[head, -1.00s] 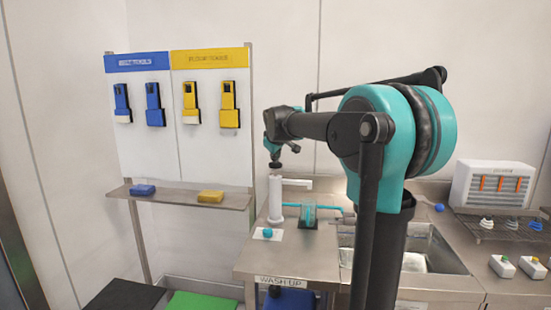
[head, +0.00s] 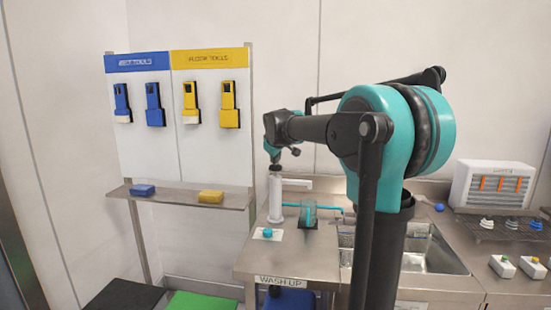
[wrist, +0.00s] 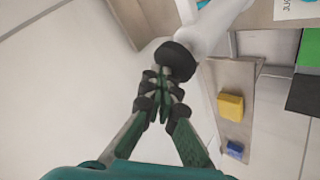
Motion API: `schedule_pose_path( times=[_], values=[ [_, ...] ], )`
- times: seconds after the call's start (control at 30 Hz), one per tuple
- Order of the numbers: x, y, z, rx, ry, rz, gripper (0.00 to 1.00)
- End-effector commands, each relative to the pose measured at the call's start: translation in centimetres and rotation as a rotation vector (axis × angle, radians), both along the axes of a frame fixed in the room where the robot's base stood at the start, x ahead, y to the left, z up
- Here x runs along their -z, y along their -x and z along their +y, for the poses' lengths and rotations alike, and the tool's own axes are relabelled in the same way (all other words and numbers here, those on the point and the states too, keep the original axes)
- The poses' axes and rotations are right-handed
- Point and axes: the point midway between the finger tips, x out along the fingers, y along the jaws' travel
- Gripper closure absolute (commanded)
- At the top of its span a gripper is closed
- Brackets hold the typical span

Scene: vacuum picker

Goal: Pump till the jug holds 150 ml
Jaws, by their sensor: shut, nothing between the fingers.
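The pump (head: 275,200) is a tall white cylinder with a dark knob on top, upright on the steel counter. It also shows in the wrist view as a white body (wrist: 218,25) with a round dark knob (wrist: 176,60). The jug (head: 308,216) is clear with teal in it and stands just right of the pump on a dark pad; its level is too small to read. My gripper (wrist: 160,84) is shut and empty, its fingertips at the knob's edge; I cannot tell whether they touch. In the head view it is hard to make out above the pump.
A teal item on a white card (head: 267,233) lies in front of the pump. A sink (head: 430,258) is to the right. A shelf (head: 180,199) with a blue and a yellow block is to the left, below a tool board (head: 150,180).

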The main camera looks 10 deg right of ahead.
Motion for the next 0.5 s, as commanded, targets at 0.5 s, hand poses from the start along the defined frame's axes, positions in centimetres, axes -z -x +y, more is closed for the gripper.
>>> schedule_pose_path(
  times=[0.5],
  values=[
    [-1.1,0.0,0.0,0.000,0.000,0.001,1.00]
  ],
)
